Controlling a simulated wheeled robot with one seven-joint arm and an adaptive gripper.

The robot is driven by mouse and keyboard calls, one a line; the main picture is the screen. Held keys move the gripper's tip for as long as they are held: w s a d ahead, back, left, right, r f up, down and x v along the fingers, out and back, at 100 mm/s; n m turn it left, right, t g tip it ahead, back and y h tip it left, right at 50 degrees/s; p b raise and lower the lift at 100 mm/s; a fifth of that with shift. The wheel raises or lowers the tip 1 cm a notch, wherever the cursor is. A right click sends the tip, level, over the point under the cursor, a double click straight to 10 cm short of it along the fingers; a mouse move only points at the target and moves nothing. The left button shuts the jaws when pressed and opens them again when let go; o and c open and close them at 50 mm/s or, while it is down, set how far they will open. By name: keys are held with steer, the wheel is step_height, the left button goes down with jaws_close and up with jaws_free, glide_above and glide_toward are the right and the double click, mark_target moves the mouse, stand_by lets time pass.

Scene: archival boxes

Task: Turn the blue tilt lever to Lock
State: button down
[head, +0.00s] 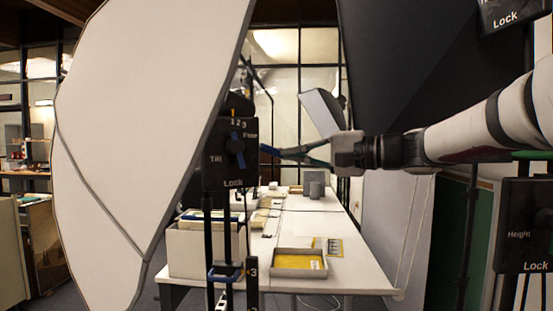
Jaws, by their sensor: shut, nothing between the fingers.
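A black control box (216,171) on a dark stand shows "Tilt" at its left, "Lock" at its bottom, a blurred word at upper right and "1 2 3" on top. The blue tilt lever (237,136) on its face stands nearly upright around a dark hub. I cannot tell which end is its pointer. My gripper (264,149) reaches in from the right, its fingers shut and empty. The tips appear just right of the box's edge, apart from the lever in the picture; their depth is unclear.
A large pale panel (135,130) fills the left. Another box marked "Height" and "Lock" (521,215) stands at right, and part of a third is at upper right. Behind, a long white table (345,270) carries a tray (275,274) and boxes. A lower blue lever (222,275) shows below.

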steer(key=shift+v, duration=1.45)
steer(key=shift+r, duration=0.1)
